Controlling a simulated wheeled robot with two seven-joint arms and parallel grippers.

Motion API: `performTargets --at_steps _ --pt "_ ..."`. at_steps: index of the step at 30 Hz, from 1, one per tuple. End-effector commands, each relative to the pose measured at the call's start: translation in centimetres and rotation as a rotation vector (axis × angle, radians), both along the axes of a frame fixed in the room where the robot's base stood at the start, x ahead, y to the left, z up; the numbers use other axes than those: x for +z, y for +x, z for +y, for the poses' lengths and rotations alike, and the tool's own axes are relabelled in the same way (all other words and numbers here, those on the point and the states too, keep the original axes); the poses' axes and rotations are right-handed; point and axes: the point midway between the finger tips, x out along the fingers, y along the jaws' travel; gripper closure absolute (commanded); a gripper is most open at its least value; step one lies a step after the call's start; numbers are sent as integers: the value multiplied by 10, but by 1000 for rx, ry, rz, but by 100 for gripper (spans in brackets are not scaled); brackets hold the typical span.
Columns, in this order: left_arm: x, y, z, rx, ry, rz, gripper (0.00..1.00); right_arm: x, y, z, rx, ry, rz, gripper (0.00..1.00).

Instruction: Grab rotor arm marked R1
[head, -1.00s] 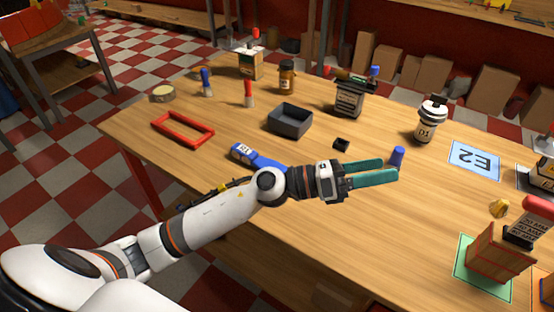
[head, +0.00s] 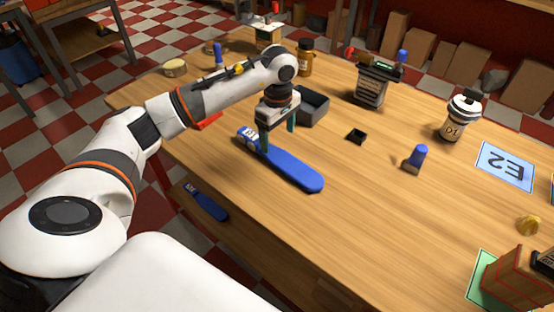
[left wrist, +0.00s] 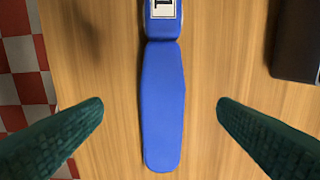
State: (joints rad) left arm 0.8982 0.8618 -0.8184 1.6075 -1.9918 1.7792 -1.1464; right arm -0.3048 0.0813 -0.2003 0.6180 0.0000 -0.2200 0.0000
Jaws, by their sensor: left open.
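A long blue rotor arm (head: 290,167) lies flat on the wooden table, with a white label at its far left end. The label ends in a 1, but its letter is not clear. My left gripper (head: 278,130) points down at the labelled half of the arm, open, with its green fingers on either side. In the left wrist view the blue arm (left wrist: 162,105) runs between the two spread fingers, with clear gaps and no contact. The label is cut off at the top there. A second labelled blue arm (head: 206,204) lies lower, beyond the table's front edge. My right gripper is not in view.
A dark grey tray (head: 313,108) stands just behind the gripper. A small black box (head: 356,136) and a blue-topped peg (head: 417,157) stand to the right. The table's front middle is clear.

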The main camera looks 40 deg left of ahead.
Motion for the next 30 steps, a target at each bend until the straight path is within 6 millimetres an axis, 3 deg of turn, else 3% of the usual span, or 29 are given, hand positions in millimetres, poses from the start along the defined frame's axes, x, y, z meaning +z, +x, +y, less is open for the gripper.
performTargets --at_steps 1,3,10,18,26,30 --pt "-17 0 0 0 -1 1 18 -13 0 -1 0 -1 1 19" --pt "-27 0 0 1 -1 0 18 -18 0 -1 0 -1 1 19" --pt "-42 1 -1 -1 -3 -1 18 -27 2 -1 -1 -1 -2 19" --pt "-82 2 1 0 -3 -1 18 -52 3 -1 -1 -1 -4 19" --pt "-82 3 1 0 -2 -2 18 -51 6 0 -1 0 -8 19" --pt "-82 3 1 0 -2 -2 41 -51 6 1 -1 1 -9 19"
